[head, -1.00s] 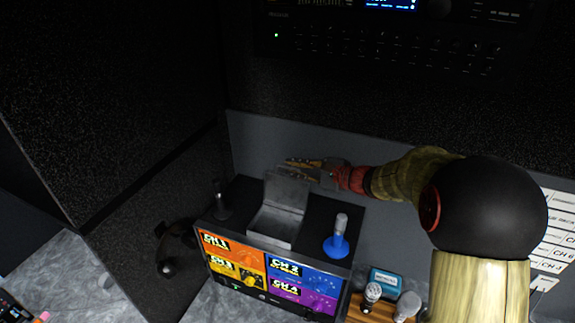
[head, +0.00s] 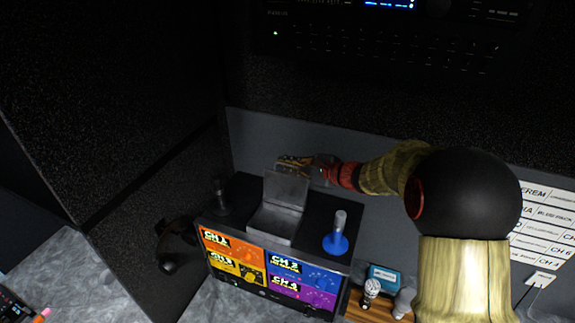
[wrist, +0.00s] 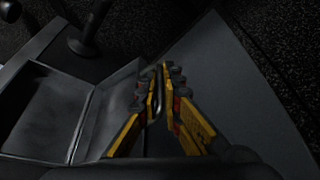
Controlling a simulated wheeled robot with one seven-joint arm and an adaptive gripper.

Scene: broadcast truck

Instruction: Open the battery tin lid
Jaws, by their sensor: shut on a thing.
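The battery tin (head: 275,223) is a grey metal box on top of the channel unit, with its hinged lid (head: 286,188) standing raised at the back. In the wrist view the open tin (wrist: 40,108) lies at left and the lid (wrist: 108,112) rises beside the fingers. My gripper (head: 284,164) is behind the lid's upper edge, reaching in from the right. In the wrist view my gripper (wrist: 160,70) has its yellow fingers close together, with a thin dark metal piece between them at the lid's edge. The exact contact is partly hidden.
The channel unit (head: 270,265) has coloured panels. A dark microphone (head: 221,197) stands left of the tin and a blue-based one (head: 336,235) right of it. A grey wall panel (head: 250,135) is close behind. More microphones (head: 371,290) stand at lower right.

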